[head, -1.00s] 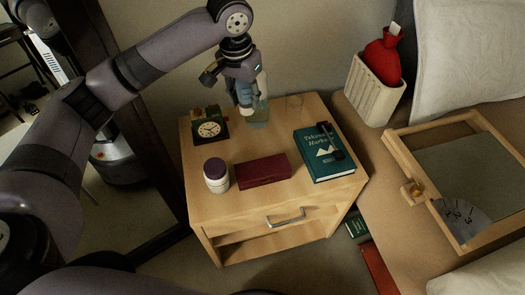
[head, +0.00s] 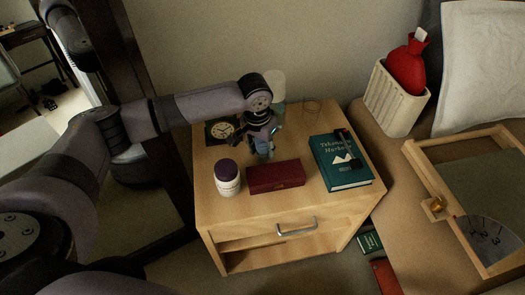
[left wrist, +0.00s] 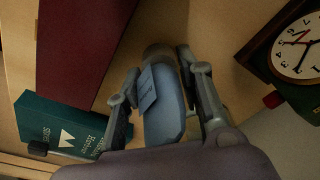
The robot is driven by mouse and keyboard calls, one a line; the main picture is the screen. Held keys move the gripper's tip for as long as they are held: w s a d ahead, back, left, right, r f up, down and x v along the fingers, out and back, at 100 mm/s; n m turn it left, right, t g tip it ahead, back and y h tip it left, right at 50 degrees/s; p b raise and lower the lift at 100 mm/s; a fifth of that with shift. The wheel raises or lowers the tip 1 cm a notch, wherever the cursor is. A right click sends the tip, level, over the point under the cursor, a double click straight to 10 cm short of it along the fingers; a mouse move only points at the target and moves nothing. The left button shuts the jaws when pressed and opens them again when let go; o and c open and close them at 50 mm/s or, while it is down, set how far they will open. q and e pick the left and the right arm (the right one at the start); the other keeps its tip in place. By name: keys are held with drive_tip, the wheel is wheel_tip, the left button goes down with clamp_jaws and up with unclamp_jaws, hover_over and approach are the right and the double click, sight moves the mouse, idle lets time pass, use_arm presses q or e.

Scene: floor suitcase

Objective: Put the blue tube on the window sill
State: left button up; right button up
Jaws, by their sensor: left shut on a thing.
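The blue tube (left wrist: 165,105) is between the two fingers of my left gripper (left wrist: 160,62) in the left wrist view, and the fingers are shut on it. In the head view the left gripper (head: 264,150) is over the nightstand, behind the dark red box and beside the clock. The tube is mostly hidden there. I cannot tell whether the tube touches the nightstand top. I do not see a window sill. My right gripper is not in view.
A ribbed white bin (head: 394,100) with a red bottle (head: 407,66) stands right.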

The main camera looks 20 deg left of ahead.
use_arm(q)
drive_tip(key=shift+f, duration=0.6)
drive_tip(key=o, duration=1.2)
